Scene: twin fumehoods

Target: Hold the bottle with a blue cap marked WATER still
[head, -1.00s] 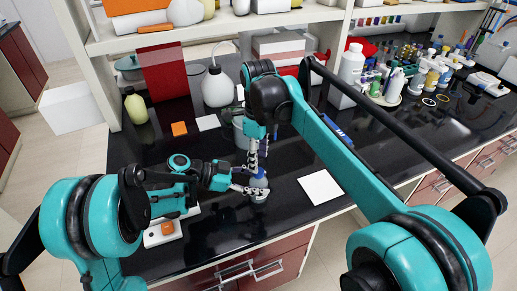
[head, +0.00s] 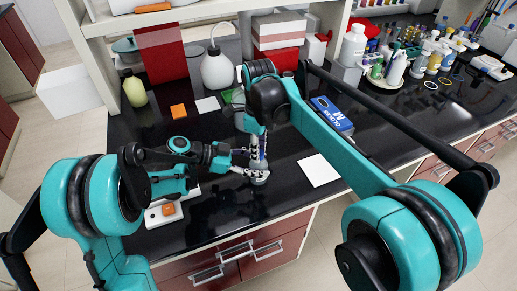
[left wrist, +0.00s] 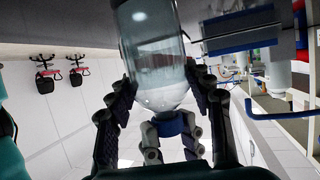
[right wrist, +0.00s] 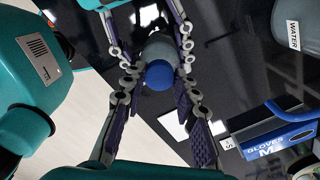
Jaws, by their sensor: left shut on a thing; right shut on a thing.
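A small clear bottle (head: 259,179) with pale contents stands on the black bench in the head view. Its body (left wrist: 155,60) and blue cap (left wrist: 172,124) show in the left wrist view. My left gripper (head: 248,172) is shut on the bottle from the side, fingers along both flanks. My right gripper (head: 259,153) comes from above and is shut around its top, with the blue cap (right wrist: 158,75) between the fingers in the right wrist view. No lettering is readable on the held bottle. A WATER label (right wrist: 293,35) shows on another, pale container in the right wrist view.
A blue glove box (head: 332,115) stands right of my right arm. A white pad (head: 319,170) lies right of the bottle. A white device with an orange top (head: 168,210) is at front left. A white wash bottle (head: 217,68) stands behind. The front bench edge is close.

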